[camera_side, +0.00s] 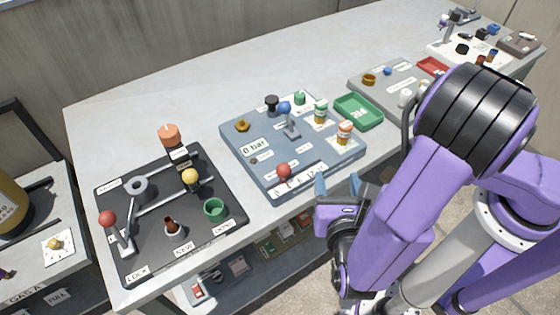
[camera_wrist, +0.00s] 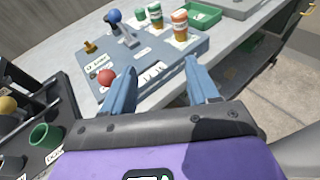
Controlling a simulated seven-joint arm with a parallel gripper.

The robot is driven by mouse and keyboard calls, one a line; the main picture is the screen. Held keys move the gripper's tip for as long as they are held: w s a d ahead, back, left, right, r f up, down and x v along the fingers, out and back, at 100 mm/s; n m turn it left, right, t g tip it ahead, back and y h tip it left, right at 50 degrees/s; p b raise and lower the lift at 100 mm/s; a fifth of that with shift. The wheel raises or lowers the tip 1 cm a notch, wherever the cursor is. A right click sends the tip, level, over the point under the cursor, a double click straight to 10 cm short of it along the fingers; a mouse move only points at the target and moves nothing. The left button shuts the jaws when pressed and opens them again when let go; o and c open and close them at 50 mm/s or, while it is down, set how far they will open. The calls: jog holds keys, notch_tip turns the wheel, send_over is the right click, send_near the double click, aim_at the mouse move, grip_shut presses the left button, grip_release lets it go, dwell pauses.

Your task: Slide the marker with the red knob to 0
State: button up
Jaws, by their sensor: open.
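The marker's red knob (camera_side: 284,170) sits at the left end of a pale scale strip (camera_side: 318,179) along the front edge of the blue-grey panel (camera_side: 240,160). The strip's marks are too small to read, so I cannot tell where 0 lies. In the wrist view the red knob (camera_wrist: 106,77) is just left of my left finger, and the strip (camera_wrist: 152,73) shows between my fingers. My gripper (camera_side: 338,184) is open and empty, right of the knob and in front of the panel's edge. It also shows in the wrist view (camera_wrist: 157,72), apart from the knob.
A blue-knobbed lever (camera_side: 286,108), orange-labelled bottle (camera_side: 344,132) and green tray (camera_side: 358,112) stand behind the strip. A black panel (camera_side: 125,262) at left carries another red-knobbed lever (camera_side: 107,218) and a green cup (camera_side: 214,208). The table's back left is clear.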

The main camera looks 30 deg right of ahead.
aim_at(284, 174)
jog(key=s+a+f+n+t+y, duration=0.4)
jog(key=a+f+n+t+y, duration=0.1)
jog(key=a+n, duration=0.2)
jog(key=w+d, duration=0.1)
jog(key=w, duration=0.4)
jog(key=w+d, duration=0.1)
jog(key=w, duration=0.5)
jog(key=w+d, duration=0.1)
jog(key=w, duration=0.5)
jog(key=shift+w+r, duration=0.15)
jog(key=shift+r, duration=0.15)
